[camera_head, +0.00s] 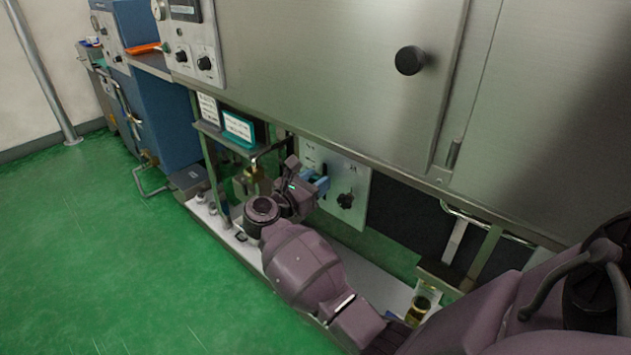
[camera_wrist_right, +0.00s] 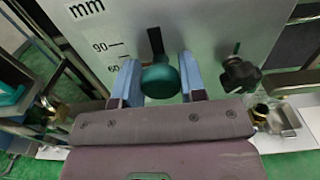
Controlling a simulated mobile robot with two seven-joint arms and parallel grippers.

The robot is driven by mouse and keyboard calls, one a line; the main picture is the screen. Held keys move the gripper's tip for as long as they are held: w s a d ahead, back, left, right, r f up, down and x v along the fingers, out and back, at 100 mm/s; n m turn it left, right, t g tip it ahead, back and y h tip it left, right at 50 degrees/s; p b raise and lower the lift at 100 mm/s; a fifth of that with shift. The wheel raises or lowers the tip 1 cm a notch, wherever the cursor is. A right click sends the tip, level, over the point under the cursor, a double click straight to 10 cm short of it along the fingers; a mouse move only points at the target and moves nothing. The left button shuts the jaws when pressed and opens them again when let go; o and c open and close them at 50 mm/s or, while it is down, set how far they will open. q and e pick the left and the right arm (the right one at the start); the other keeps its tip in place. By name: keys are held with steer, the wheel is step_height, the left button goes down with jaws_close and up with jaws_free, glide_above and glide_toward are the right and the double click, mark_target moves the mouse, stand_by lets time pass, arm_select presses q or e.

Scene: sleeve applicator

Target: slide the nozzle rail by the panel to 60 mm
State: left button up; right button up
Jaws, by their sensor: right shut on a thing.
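The pale panel (camera_wrist_right: 215,35) carries a scale headed "mm", with marks 90 and 60 showing, and a dark vertical slot. The panel also shows in the head view (camera_head: 355,180). A teal round knob (camera_wrist_right: 160,84) sits on the slot, its centre a little lower in the picture than the 60 mark; its exact reading cannot be told. My right gripper (camera_wrist_right: 158,66) is shut on the knob, one blue finger on each side. In the head view the right gripper (camera_head: 314,184) is at the panel and hides the knob. My left gripper is not in view.
A black star-shaped knob (camera_head: 345,200) is on the panel, to the right of the fingers. A teal-framed sign (camera_head: 239,128) stands to the left. The steel cabinet (camera_head: 340,80) overhangs the panel. A brass-coloured fitting (camera_head: 418,309) stands at the lower right. Green floor is clear at left.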

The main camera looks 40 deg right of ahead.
jaws_close()
steer(key=shift+f, duration=0.3)
steer(key=o, duration=1)
jaws_free()
steer(key=shift+r, duration=0.1)
steer(key=shift+c, duration=0.2)
steer(key=shift+a, duration=0.1)
steer(key=a, duration=1)
steer(key=shift+s+a, duration=0.3)
steer(key=shift+s, duration=0.1)
